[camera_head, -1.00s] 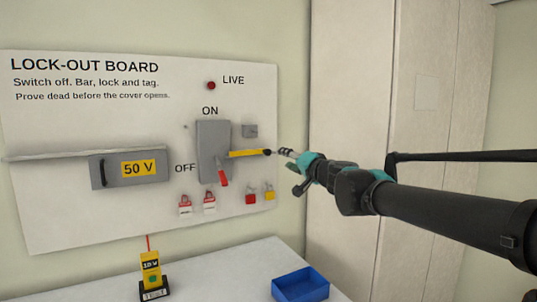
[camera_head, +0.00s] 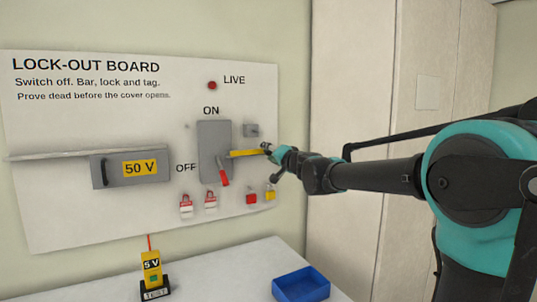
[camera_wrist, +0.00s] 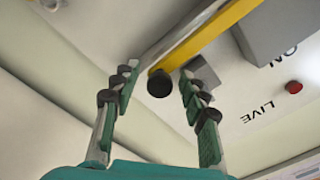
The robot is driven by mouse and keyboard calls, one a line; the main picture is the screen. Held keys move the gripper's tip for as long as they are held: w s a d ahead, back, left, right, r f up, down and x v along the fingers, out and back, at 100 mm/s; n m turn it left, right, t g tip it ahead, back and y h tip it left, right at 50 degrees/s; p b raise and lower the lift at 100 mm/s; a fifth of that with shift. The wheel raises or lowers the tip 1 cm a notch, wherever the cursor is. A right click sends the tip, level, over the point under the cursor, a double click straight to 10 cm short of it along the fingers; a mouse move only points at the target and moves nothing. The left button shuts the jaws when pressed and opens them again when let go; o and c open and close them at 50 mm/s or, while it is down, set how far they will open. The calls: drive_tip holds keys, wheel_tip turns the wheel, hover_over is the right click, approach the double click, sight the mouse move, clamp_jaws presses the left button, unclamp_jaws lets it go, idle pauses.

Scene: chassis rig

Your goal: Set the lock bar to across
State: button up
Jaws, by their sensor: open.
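The lock bar (camera_head: 246,153) is a yellow strip with a dark round knob at its end. It sticks out to the right from the grey switch box (camera_head: 213,135), nearly level. The red switch handle (camera_head: 223,172) hangs down at the box's lower part. My gripper (camera_head: 270,149) is at the bar's free right end. In the wrist view the bar (camera_wrist: 215,32) runs in from the upper right, and its black knob (camera_wrist: 160,84) shows between the spread fingers of my gripper (camera_wrist: 157,76), with gaps on both sides. The fingertips are small and partly hidden in the head view.
A small grey block (camera_head: 251,130) sits just above the bar. Padlocks and tags hang below, including a red padlock (camera_head: 251,198) and a yellow one (camera_head: 270,193). A grey 50 V cover (camera_head: 130,181) is at left. A yellow tester (camera_head: 151,262) and blue tray (camera_head: 301,285) stand on the bench.

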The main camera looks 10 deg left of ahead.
clamp_jaws()
idle(0.3)
